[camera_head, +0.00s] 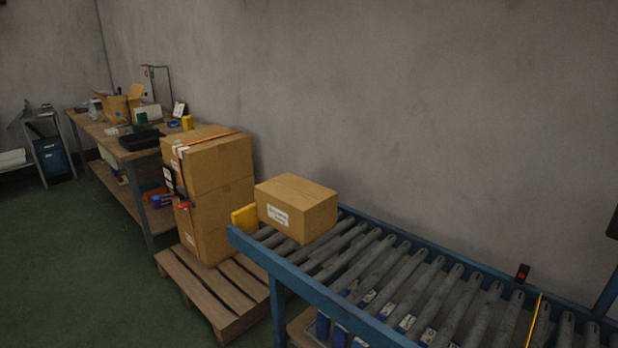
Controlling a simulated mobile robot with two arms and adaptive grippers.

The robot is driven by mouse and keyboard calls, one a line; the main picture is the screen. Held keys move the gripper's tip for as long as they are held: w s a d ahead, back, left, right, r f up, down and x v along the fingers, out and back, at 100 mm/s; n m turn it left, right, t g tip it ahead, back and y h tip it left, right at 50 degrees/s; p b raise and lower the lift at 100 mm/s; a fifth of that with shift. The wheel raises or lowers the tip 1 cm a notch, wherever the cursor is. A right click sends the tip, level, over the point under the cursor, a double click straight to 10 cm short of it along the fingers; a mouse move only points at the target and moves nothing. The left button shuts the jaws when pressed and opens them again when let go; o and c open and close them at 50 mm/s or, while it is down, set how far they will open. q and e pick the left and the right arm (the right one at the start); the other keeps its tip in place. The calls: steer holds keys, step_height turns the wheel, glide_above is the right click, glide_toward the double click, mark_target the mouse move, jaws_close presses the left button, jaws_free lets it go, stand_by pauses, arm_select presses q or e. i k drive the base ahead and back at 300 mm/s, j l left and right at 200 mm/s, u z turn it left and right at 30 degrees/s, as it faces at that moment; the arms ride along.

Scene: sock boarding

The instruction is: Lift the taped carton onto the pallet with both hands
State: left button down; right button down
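A wooden pallet (213,299) lies on the floor left of the conveyor's end. The front of the pallet is bare. Neither of my grippers shows in the head view.
A yellow block (244,217) stands at the conveyor's end beside the carton. A workbench (141,152) with boxes and a black tray is at the back left. A grey wall runs behind the conveyor. Green floor (75,260) is clear at the left.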

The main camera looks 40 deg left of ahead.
mark_target(303, 210)
steer(key=i+j+z, duration=0.1)
steer(key=j+z, duration=0.2)
steer(key=j, duration=0.6)
steer(key=j+z, duration=0.3)
steer(key=j, duration=0.55)
steer(key=k+j+z, duration=0.15)
steer(key=j+z, duration=0.15)
steer(key=j, duration=0.6)
